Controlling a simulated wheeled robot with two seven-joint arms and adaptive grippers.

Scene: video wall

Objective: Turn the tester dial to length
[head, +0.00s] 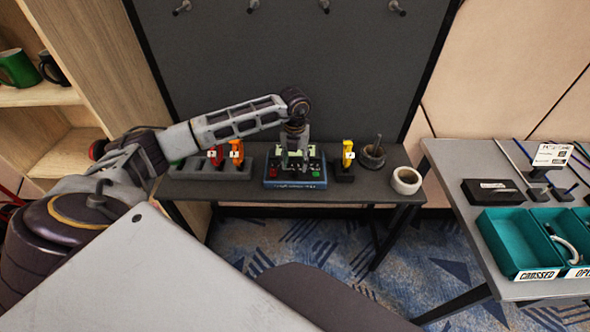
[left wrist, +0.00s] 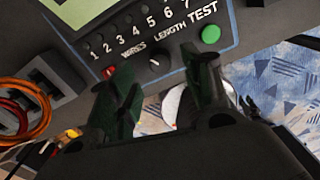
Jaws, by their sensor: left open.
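The tester (head: 297,184) is a dark box with a blue front edge, a pale screen, a red and a green button, on the narrow grey table. In the left wrist view its panel (left wrist: 185,52) shows the printed words WIRES, LENGTH and TEST and a row of numbers. The black dial (left wrist: 157,57) sits below WIRES and LENGTH; I cannot tell which word it points at. My left gripper (head: 294,153) hangs over the tester, pointing down. In the left wrist view its open fingers (left wrist: 162,88) are empty, with the dial between and beyond the tips.
A rack (head: 193,172) with red and orange connectors stands left of the tester. A yellow connector (head: 347,153), a dark pot (head: 372,156) and a pale cup (head: 406,180) stand to its right. Teal bins (head: 515,240) sit on the right table. Pegs line the board behind.

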